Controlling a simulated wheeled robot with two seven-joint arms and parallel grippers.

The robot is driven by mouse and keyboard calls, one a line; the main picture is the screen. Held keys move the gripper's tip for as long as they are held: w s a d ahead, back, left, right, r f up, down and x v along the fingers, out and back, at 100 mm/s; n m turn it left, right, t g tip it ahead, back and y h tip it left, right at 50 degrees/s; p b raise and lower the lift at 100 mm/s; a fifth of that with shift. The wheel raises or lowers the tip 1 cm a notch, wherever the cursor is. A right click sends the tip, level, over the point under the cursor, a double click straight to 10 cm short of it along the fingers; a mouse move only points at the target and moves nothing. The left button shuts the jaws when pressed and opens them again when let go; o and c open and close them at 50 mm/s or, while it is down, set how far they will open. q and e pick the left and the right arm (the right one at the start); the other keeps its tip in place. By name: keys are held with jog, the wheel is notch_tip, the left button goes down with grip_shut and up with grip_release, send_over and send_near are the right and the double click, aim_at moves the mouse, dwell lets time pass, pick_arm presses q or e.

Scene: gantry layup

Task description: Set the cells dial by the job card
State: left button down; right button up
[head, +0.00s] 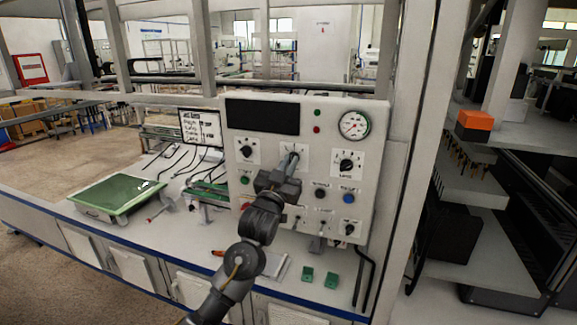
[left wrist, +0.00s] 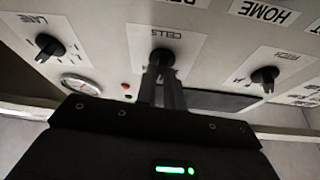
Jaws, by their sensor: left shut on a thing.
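The cells dial is a black knob on a white plate at the middle of the upright control panel (head: 270,190). In the left wrist view the dial (left wrist: 162,57) sits under an upside-down CELLS label. My left gripper (head: 289,163) reaches up to this dial, and its two narrow fingers (left wrist: 161,74) are shut on the knob. The fingers and wrist hide much of the dial and its scale in the head view. The job card (head: 200,127) is a white sheet with dark handwriting in a black frame, left of the panel; its words are too small to read. My right gripper is not in view.
The pitch dial (head: 246,151) and lane dial (head: 346,164) flank the cells dial. A gauge (head: 354,125), buttons and smaller knobs share the panel. A green-topped tray (head: 117,195) and two green blocks (head: 307,273) are on the bench. A post stands close to the panel's right.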

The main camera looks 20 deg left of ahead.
pick_arm(q)
jog(key=shift+r+n+y, duration=0.1)
jog(key=shift+n+y, duration=0.3)
jog(key=shift+n, duration=0.5)
jog(key=c, duration=1.5)
grip_release()
jog(key=shift+s, duration=0.1)
jog(key=b+v, duration=0.3)
jog(key=v, duration=0.7)
jog(key=shift+s+f, duration=0.25)
jog(key=shift+f, duration=0.05)
